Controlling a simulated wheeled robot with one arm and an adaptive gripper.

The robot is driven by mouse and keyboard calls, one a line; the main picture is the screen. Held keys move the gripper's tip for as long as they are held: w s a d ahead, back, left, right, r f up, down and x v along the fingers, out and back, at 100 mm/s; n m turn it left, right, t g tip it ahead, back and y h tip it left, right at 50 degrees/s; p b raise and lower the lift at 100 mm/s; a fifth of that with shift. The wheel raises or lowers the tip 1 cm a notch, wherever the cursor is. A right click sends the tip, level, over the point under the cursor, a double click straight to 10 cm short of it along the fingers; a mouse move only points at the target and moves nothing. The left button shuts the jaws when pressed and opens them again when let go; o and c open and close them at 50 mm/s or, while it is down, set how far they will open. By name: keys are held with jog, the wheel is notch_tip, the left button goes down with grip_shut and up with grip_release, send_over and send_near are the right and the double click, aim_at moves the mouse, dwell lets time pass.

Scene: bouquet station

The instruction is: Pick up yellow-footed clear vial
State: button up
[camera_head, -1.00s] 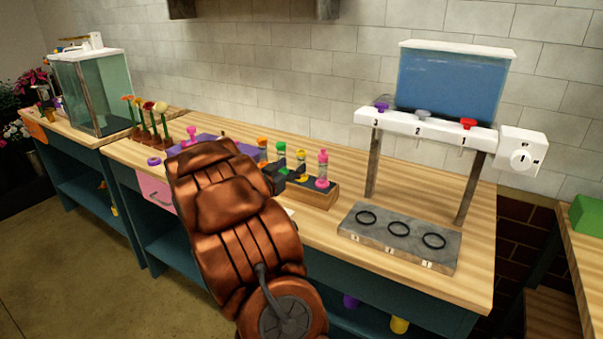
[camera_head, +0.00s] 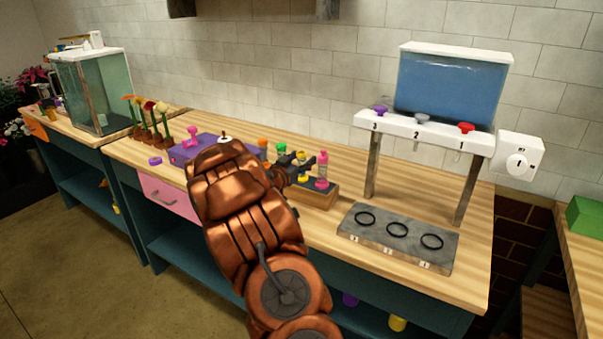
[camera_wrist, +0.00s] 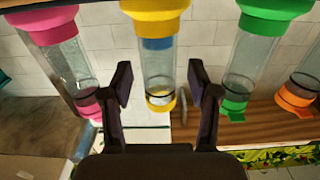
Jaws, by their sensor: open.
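The yellow-footed clear vial (camera_wrist: 160,65) stands in the middle of the wrist view, with yellow at both ends of a clear tube. In the head view it is mostly hidden behind my gripper, with a bit of yellow (camera_head: 302,180) showing. My gripper (camera_wrist: 162,88) is open, with one finger on either side of the vial's outline in the wrist view. Gaps show on both sides, and I see no contact. In the head view my gripper (camera_head: 298,170) is at the vial rack.
A pink vial (camera_head: 322,170) and a green vial (camera_wrist: 247,62) stand close on either side, with an orange vial (camera_wrist: 300,92) past the green one. The wooden rack (camera_head: 322,196) holds them. A grey block with black rings (camera_head: 400,238) is on the worktop to the right.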

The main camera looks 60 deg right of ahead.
aim_at(301, 176)
jog(key=shift+c, duration=0.2)
grip_shut()
jog(key=shift+r, duration=0.1)
dwell(0.5)
jog(key=shift+r+b, duration=0.5)
jog(key=shift+r, duration=1)
jog(key=shift+a+r, duration=0.25)
jog(key=s+a+r+b, duration=0.1)
jog(key=s+a+b, duration=0.2)
jog(key=a, duration=1.2)
jog(key=shift+s+r, duration=0.2)
jog(key=shift+s, duration=0.25)
